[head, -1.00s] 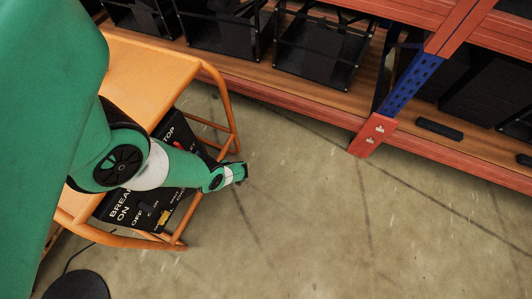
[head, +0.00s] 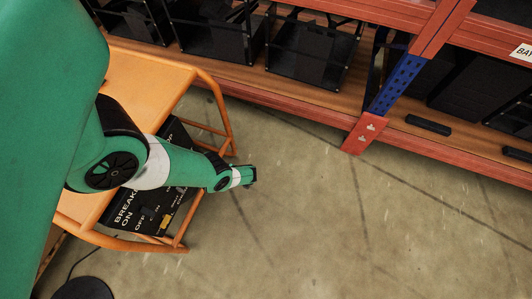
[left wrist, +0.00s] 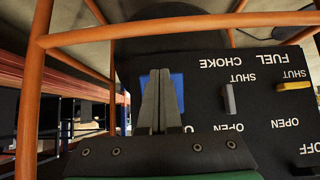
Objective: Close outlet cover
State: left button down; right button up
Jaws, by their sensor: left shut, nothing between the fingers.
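The black control panel (head: 133,207) of the orange-framed unit shows in the head view, partly behind my left arm. It appears upside down in the left wrist view (left wrist: 255,85). A blue patch, seemingly the outlet cover (left wrist: 178,92), is on the panel behind my fingers. The fingers hide part of it, so I cannot tell how far it is open or whether they touch it. My left gripper (left wrist: 160,100) is shut and empty in front of it. In the head view, the left gripper (head: 250,175) is just right of the unit's frame. My right gripper is out of view.
Orange tubes of the frame (head: 222,108) surround the panel; one (left wrist: 36,90) runs close by on the left of the wrist view. A grey lever (left wrist: 228,98) and a yellow lever (left wrist: 294,86) sit beside the blue patch. Open floor (head: 310,210) lies right, below the shelf rack (head: 300,105).

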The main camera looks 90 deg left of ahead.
pick_arm(q)
jog(key=w+d+r, duration=0.1)
jog(key=w+d, duration=0.2)
jog(key=w, duration=0.4)
notch_tip(320, 180, up, 9)
jog(key=w+m+p, duration=0.1)
jog(key=w+m, duration=0.2)
jog(key=m, duration=3.3)
jog(key=s+r+b+x, duration=0.2)
jog(key=b+x, duration=0.3)
jog(key=x, duration=1)
jog(key=shift+s+b, duration=0.3)
jog(key=shift+s, duration=0.2)
